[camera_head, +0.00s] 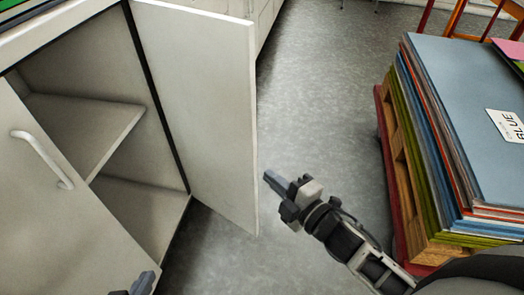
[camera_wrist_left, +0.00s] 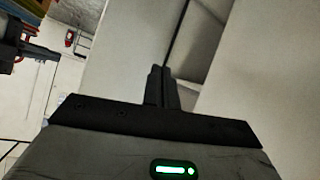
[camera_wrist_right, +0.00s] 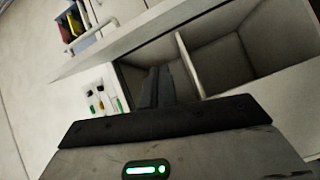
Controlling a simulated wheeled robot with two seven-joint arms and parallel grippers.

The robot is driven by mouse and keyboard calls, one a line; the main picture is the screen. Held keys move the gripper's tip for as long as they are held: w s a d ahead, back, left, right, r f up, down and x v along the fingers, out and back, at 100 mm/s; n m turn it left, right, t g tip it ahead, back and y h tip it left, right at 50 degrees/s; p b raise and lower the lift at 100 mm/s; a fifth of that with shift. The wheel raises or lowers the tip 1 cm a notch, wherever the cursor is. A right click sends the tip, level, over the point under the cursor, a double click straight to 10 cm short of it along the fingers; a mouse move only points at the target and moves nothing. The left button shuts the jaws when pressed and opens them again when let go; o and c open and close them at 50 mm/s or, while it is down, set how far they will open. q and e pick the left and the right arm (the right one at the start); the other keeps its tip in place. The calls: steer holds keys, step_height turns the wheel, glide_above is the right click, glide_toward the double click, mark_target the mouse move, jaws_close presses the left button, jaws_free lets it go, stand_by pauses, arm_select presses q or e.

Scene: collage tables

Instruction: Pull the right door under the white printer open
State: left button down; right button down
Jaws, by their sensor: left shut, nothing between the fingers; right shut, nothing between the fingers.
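The right door (camera_head: 205,100) of the white cabinet stands wide open, swung out from the front, with its free edge toward the right. The shelved inside (camera_head: 85,110) shows beside it. The left door (camera_head: 40,190), with its bar handle (camera_head: 42,160), covers the lower left of the opening. My right gripper (camera_head: 268,179) is shut and empty, just right of the open door's free edge; I cannot tell whether it touches. My left gripper (camera_head: 145,284) is shut and empty, low in front of the cabinet, mostly out of frame. The printer is not recognisable in any view.
A tall stack of coloured boards (camera_head: 470,120) on a wooden pallet (camera_head: 400,170) stands to the right. Grey floor (camera_head: 315,90) is clear between it and the door. More white cabinets (camera_head: 265,15) and orange-red frames (camera_head: 470,15) are at the back.

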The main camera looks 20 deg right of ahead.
mark_target(251, 146)
steer(key=w+n, duration=0.1)
steer(key=w, duration=0.3)
steer(key=w+n+y, duration=0.1)
steer(key=w, duration=0.3)
steer(key=w+n+b, duration=0.1)
steer(key=w, duration=0.3)
steer(key=shift+a+f, duration=0.25)
steer(key=shift+a, duration=0.15)
arm_select(q)
steer(key=shift+w+d+f, duration=0.1)
steer(key=shift+w+f, duration=0.05)
steer(key=shift+f, duration=0.45)
steer(key=shift+w+d+f, duration=0.1)
steer(key=shift+f, duration=0.45)
arm_select(e)
steer(key=shift+w+d, duration=0.2)
steer(key=shift+d, duration=0.1)
